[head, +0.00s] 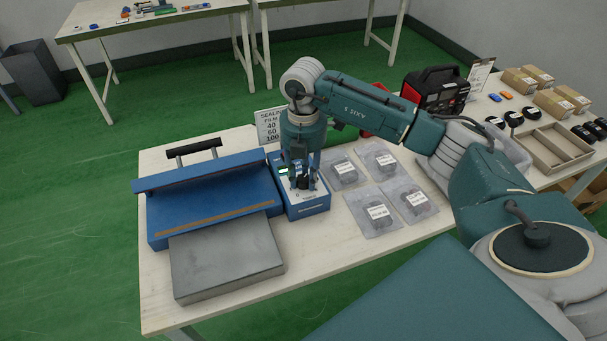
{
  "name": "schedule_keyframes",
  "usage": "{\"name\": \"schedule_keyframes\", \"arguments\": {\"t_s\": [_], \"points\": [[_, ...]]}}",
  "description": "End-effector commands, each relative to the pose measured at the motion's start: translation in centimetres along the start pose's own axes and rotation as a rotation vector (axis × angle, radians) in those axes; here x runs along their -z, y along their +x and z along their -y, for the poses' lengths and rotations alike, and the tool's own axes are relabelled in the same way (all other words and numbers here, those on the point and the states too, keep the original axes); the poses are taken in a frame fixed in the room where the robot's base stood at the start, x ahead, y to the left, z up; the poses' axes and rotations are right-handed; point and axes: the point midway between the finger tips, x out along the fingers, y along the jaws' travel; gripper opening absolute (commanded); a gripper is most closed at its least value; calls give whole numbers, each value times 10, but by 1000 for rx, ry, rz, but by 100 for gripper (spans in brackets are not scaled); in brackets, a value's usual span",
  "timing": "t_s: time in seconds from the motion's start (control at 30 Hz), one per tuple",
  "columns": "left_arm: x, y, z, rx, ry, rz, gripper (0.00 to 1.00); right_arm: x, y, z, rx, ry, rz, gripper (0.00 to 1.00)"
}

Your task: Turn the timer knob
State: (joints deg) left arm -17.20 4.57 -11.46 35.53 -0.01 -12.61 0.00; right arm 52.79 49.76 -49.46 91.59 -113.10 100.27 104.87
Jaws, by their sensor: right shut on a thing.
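A blue control box (304,207) stands on the table beside the blue sealing machine (210,196). My right gripper (303,184) points down over the top of this box. Its fingers are shut around the dark timer knob (303,183) on the box's top face. The fingers hide most of the knob, so its pointer and setting cannot be read. A small green display shows at the left of the fingers. A sign (270,127) behind the box reads "SEALING FILM" with the numbers 40, 60 and 100. My left gripper is not in view.
Several clear bags with dark contents (379,215) lie right of the box. The machine's grey metal plate (226,257) is in front. A red and black device (436,90), cardboard boxes (553,104) and a divided tray (552,148) are at the right. The front table strip is clear.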

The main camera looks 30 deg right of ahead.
Motion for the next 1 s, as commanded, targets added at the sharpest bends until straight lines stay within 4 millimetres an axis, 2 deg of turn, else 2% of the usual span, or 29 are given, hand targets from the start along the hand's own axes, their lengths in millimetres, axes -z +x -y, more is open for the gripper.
{"name": "schedule_keyframes", "arguments": {"t_s": [0.6,1.0], "points": [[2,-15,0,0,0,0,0,-1,-2,-1,-4,540,0,3],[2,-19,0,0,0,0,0,-1,-2,-2,-5,702,-1,3]]}}
